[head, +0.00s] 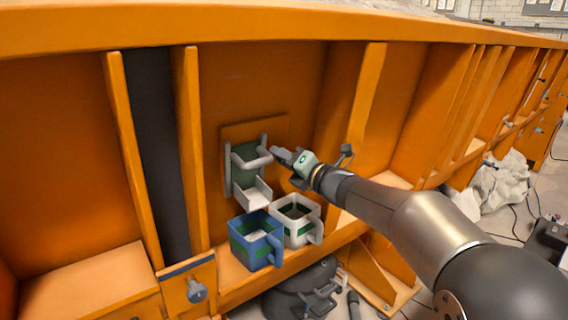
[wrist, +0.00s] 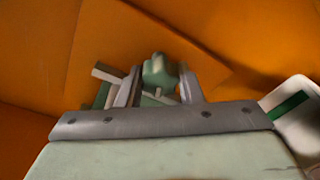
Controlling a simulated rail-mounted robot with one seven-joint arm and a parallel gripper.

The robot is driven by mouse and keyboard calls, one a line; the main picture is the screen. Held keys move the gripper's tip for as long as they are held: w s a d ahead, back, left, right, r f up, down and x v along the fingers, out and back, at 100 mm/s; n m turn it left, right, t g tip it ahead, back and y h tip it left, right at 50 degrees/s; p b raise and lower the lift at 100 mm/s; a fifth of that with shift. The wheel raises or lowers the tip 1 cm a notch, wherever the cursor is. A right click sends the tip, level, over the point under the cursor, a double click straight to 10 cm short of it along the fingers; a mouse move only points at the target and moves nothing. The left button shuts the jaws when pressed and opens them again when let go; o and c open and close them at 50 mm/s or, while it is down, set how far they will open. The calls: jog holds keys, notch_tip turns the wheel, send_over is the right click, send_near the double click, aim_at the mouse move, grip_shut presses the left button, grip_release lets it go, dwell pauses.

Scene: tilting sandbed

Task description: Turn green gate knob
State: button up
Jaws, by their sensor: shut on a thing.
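The gate is a dark green plate (head: 245,173) between grey side rails on the orange wall, with a grey spout (head: 254,195) below it. My gripper (head: 276,153) reaches in from the right to the front of the gate, at the grey bar. In the wrist view, the green knob (wrist: 159,70) sits between the two grey fingers of my gripper (wrist: 161,87), which is shut on it. In the head view I cannot make out the knob clearly at the fingertips.
A blue mug (head: 255,252) and a white mug (head: 300,232) with green bands stand side by side on the orange ledge below the spout. A knobbed bracket (head: 196,290) is at lower left. Orange ribs (head: 365,105) flank the bay.

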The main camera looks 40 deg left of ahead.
jog(key=m+b, duration=0.1)
jog(key=m, duration=0.4)
jog(key=shift+g+y, duration=0.3)
jog(key=shift+y, duration=0.1)
jog(key=m+y+b, duration=0.1)
jog(key=m, duration=0.7)
jog(key=m+t+b, duration=0.1)
jog(key=m, duration=0.2)
jog(key=shift+r+y, duration=0.15)
jog(key=shift+y, duration=0.25)
jog(key=m, duration=0.3)
jog(key=m+t, duration=0.1)
jog(key=m, duration=0.2)
jog(key=shift+t+b, duration=0.3)
jog(key=shift+b, duration=0.1)
jog(key=shift+w+r+m, duration=0.1)
jog(key=shift+m, duration=0.3)
jog(key=o, duration=1)
jog(key=shift+c, duration=0.2)
jog(key=shift+d, duration=0.1)
